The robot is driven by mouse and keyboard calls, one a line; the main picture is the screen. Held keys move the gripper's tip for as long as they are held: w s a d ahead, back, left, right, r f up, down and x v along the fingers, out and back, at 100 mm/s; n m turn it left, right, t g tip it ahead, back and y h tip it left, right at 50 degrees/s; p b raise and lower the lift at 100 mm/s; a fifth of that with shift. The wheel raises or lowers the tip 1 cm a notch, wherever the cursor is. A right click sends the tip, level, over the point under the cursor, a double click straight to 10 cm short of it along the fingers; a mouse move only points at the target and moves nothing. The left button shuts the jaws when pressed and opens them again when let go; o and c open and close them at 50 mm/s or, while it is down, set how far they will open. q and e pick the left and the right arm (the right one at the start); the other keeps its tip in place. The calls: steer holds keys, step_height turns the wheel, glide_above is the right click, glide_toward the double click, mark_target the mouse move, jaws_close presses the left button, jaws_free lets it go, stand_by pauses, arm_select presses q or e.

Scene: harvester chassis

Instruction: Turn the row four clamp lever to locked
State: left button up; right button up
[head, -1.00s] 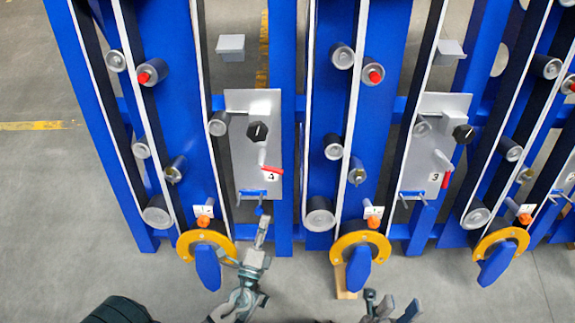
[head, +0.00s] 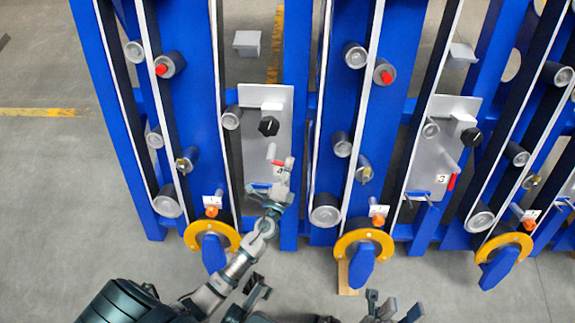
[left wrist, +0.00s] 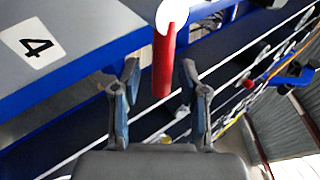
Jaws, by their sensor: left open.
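The row four clamp lever has a red handle (head: 279,163) on a grey plate (head: 284,105) marked with a 4. In the left wrist view the red handle (left wrist: 165,62) hangs between the two fingers of my left gripper (left wrist: 160,95), with a gap on both sides. My left gripper (head: 284,174) is open around the lever and partly covers it in the head view. My right gripper (head: 392,308) is at the bottom edge of the head view, away from the panels; its fingers appear apart.
A black knob (head: 268,126) sits above the lever on the same plate. A second plate marked 3 (head: 428,150) with its own red lever stands to the right. Blue frames, rollers and yellow rings (head: 212,235) surround the area. The grey floor (head: 60,200) at left is clear.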

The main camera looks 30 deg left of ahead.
arm_select(q)
steer(key=shift+w, duration=0.2)
steer(key=shift+c, duration=0.2)
jaws_close()
